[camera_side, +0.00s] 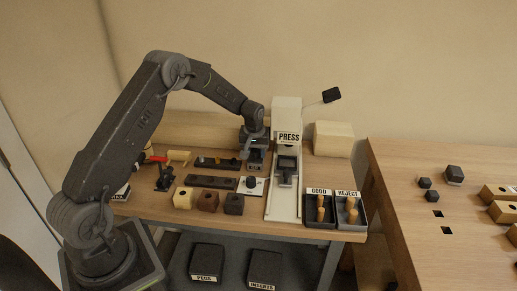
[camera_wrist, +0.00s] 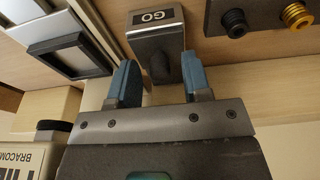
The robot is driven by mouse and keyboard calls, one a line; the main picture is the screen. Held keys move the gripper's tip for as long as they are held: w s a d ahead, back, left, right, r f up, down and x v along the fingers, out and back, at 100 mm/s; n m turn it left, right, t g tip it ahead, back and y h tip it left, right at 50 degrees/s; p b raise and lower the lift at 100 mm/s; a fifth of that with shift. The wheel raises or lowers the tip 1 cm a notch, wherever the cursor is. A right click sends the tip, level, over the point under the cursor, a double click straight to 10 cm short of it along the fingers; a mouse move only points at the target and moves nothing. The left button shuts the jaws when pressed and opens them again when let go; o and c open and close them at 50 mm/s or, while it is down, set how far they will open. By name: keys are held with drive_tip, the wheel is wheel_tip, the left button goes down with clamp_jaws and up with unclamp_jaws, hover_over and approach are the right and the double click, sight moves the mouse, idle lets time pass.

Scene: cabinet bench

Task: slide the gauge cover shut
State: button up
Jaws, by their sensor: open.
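The gauge (camera_wrist: 155,35) is a metal-sided block with a dark GO label on its top, at the top middle of the wrist view. A dark rounded knob (camera_wrist: 165,68) stands out at its end nearest me. How far the cover is slid cannot be made out. My gripper (camera_wrist: 158,82) is open, with one blue finger on each side of the knob and visible gaps beside it. In the side view my gripper (camera_side: 256,146) is low over the bench, left of the press, and hides much of the gauge.
The white press (camera_side: 287,115) stands close on the right. A dark rack (camera_side: 217,163) with black and yellow plugs lies to the left. Several small blocks (camera_side: 208,200) sit in front. The GOOD (camera_side: 318,222) and REJECT (camera_side: 363,222) trays are at the front right.

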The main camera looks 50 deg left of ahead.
wheel_tip(320, 180, up, 7)
drive_tip(key=s, duration=0.1)
drive_tip(key=shift+d+f, duration=0.15)
drive_tip(key=shift+d, duration=0.3)
idle(0.4)
drive_tip(key=s+d+r+m+t, duration=0.1)
drive_tip(key=s+d+r+m, duration=0.1)
drive_tip(key=s+d+r, duration=0.5)
drive_tip(key=s+d+r+m+t, duration=0.1)
drive_tip(key=s+d+r+m, duration=0.1)
drive_tip(key=s+d+r, duration=0.5)
drive_tip(key=s+d+r+m+t, duration=0.1)
drive_tip(key=s+d+r+m, duration=0.1)
drive_tip(key=s, duration=0.6)
drive_tip(key=s+d+r+m+t+h, duration=0.1)
drive_tip(key=s+d+r+m, duration=0.1)
drive_tip(key=s+d, duration=0.3)
drive_tip(key=s+m, duration=0.1)
drive_tip(key=s, duration=0.2)
drive_tip(key=shift+s+h, duration=0.3)
drive_tip(key=shift+s, duration=0.1)
